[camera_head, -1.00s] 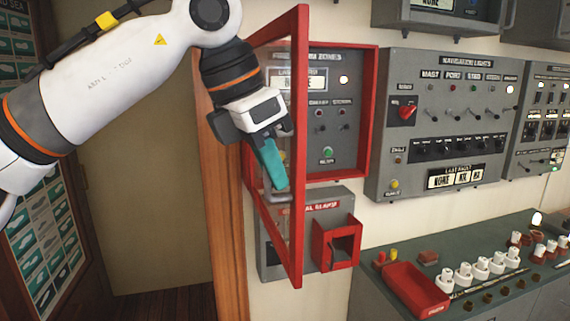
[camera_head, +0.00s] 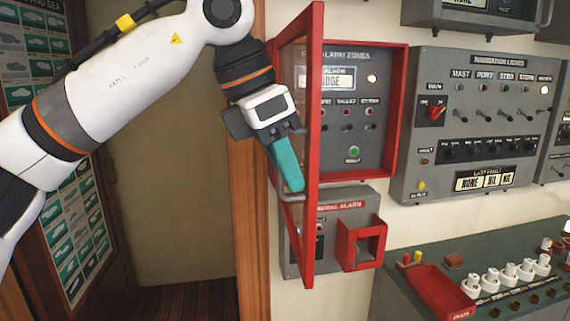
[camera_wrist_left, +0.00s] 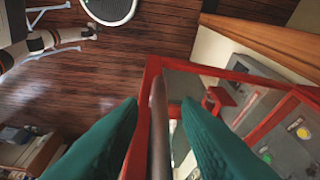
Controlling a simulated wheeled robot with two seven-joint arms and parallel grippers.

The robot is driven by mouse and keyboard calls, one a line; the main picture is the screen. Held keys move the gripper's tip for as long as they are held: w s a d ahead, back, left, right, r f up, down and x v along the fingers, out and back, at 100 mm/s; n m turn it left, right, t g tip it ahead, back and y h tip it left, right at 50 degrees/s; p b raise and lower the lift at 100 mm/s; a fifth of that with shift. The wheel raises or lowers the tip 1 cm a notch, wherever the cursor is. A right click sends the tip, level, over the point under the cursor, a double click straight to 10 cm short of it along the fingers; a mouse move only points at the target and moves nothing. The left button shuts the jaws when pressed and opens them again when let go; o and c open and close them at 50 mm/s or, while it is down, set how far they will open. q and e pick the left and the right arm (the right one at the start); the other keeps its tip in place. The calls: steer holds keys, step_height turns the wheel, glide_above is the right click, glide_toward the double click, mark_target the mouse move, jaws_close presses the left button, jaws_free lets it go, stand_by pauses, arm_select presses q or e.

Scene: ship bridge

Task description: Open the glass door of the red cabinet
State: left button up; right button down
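The red cabinet (camera_head: 401,110) hangs on the wall, with a grey panel of lamps and switches inside. Its red-framed glass door (camera_head: 314,120) stands swung out from the cabinet, seen nearly edge-on in the head view. A metal handle (camera_head: 291,197) sits low on the door. My left gripper (camera_head: 293,187) is at the handle, teal fingers pointing down. In the left wrist view the handle bar (camera_wrist_left: 159,130) runs between the two fingers (camera_wrist_left: 160,108), with gaps visible on both sides, so the gripper looks open around it.
A grey alarm box (camera_head: 330,198) with a red guard (camera_head: 361,243) is below the cabinet. A navigation lights panel (camera_head: 480,125) is to the right. A console with a red tray (camera_head: 440,292) stands at lower right. Wooden floor (camera_wrist_left: 90,75) lies open below.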

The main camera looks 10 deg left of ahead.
arm_select(q)
steer(key=shift+a+r, duration=0.1)
steer(key=shift+r, duration=0.25)
steer(key=b+v, duration=0.1)
steer(key=v, duration=1)
steer(key=shift+s, duration=0.15)
steer(key=shift+a+r, duration=0.1)
steer(key=shift+a, duration=0.05)
